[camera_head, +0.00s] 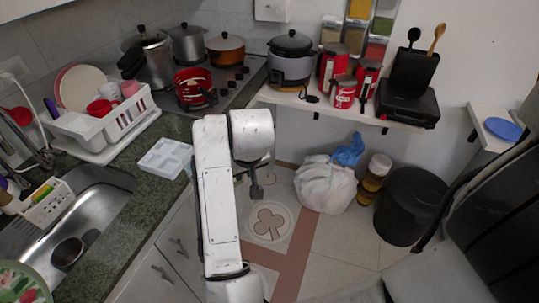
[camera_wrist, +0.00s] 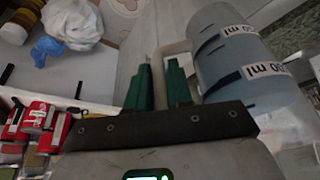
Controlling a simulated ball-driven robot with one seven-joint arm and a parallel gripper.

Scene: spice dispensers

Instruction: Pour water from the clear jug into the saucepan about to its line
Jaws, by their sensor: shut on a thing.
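In the wrist view, my gripper (camera_wrist: 158,70) has its two green fingers shut on the pale handle of the clear jug (camera_wrist: 228,62). The jug is a bluish see-through cylinder with dark marks and white "ml" labels, to the right of the fingers. It lies askew in this picture; I cannot tell its true tilt or its water level. In the head view, my arm hides the jug. A red open pot (camera_head: 194,87), which looks like the saucepan, stands on the stove with dark handles. Its line is not clear at this size.
Lidded pots (camera_head: 187,44) stand behind the red pot on the stove (camera_head: 232,88). A white dish rack (camera_head: 112,118) and a white tray (camera_head: 166,158) sit on the left counter. A shelf (camera_head: 330,107) holds a cooker and red tins. A white bag (camera_head: 326,183) lies on the floor.

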